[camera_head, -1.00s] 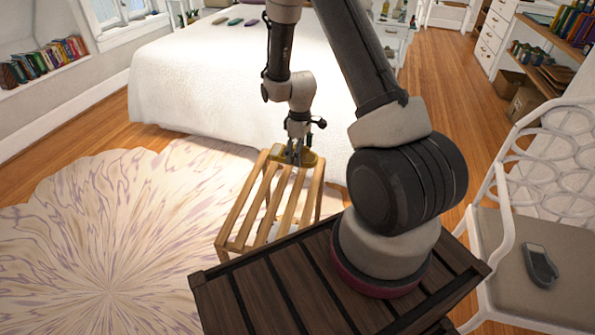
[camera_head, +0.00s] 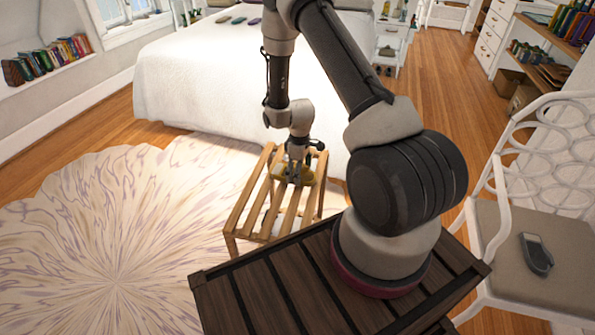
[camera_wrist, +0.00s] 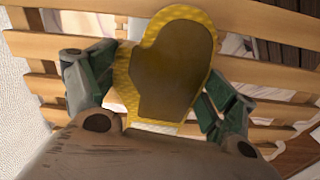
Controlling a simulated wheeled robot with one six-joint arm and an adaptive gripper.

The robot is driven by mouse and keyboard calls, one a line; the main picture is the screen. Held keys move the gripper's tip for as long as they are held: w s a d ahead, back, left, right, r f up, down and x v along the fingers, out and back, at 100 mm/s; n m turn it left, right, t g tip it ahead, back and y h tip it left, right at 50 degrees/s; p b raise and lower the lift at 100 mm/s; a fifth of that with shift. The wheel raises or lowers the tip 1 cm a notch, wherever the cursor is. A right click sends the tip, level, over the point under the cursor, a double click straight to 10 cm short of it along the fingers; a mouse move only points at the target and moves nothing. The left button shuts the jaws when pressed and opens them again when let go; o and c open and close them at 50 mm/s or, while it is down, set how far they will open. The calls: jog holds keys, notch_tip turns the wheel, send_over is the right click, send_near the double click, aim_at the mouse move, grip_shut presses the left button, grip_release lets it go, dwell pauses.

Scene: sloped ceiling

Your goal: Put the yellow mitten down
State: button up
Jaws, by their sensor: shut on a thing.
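The yellow mitten (camera_wrist: 174,65) has a brown palm patch and a pale cuff. In the wrist view it lies between the two fingers of my gripper (camera_wrist: 158,95), thumb to the left. In the head view my gripper (camera_head: 296,172) points down, shut on the mitten (camera_head: 307,178), over the far part of a small slatted wooden bench (camera_head: 237,212). The slats (camera_wrist: 50,48) show behind the mitten in the wrist view. I cannot tell whether the mitten touches them. My wrist hides part of the mitten in the head view.
A white bed (camera_head: 200,85) stands behind the bench. A round patterned rug (camera_head: 110,235) is at the left. The bench's near slats are bare.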

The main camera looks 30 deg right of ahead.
jog(key=shift+s, duration=0.1)
jog(key=shift+f, duration=0.2)
jog(key=o, duration=0.9)
jog(key=shift+s+a, duration=0.15)
jog(key=shift+c, duration=0.2)
jog(key=shift+r, duration=0.15)
